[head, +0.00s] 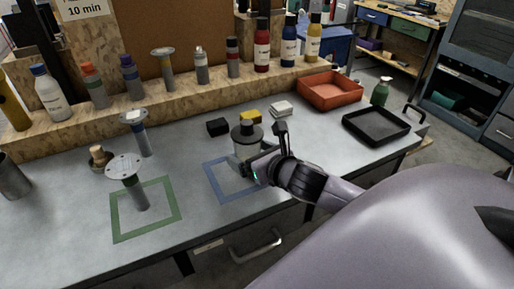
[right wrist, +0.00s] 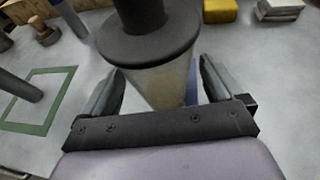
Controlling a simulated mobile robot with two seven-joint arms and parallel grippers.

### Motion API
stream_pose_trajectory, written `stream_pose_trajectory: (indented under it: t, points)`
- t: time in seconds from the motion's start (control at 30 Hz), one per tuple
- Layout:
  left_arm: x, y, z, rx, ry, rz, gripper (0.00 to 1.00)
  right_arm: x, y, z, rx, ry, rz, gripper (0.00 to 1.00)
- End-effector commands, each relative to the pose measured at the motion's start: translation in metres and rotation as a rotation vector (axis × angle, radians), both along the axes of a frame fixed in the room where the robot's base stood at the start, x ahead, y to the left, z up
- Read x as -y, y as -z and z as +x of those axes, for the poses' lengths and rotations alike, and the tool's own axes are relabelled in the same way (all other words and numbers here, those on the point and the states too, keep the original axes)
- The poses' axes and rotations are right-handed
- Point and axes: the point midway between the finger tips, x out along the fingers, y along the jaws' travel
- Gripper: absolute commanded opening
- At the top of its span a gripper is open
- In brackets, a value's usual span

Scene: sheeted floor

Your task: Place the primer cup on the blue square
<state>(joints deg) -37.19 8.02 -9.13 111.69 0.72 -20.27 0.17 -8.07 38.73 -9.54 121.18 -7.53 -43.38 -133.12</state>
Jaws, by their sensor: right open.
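The primer cup (head: 247,147) is a pale translucent cup with a dark grey lid and a knob on top. It stands upright at the back part of the blue square (head: 211,180), an outline on the grey bench. Whether its base is fully inside the outline is hidden. My right gripper (head: 261,163) is at the cup. In the right wrist view the cup (right wrist: 160,83) is between the two spread fingers of the gripper (right wrist: 160,88), with gaps visible on both sides. My left gripper is not in view.
A green square (head: 117,222) with a grey disc-topped post (head: 126,168) in it is at the left. A black block (head: 217,127), yellow block (head: 251,116) and pale stack (head: 281,108) lie behind the cup. An orange tray (head: 330,103) and black tray (head: 376,138) are at the right.

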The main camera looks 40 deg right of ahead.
Motion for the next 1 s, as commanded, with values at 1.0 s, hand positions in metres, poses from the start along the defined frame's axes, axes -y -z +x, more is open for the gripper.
stream_pose_trajectory:
  t: [1.0]
  points:
    - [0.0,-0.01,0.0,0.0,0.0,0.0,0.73,-0.008,-0.042,-0.108,-0.001,-0.001,0.001,0.95]
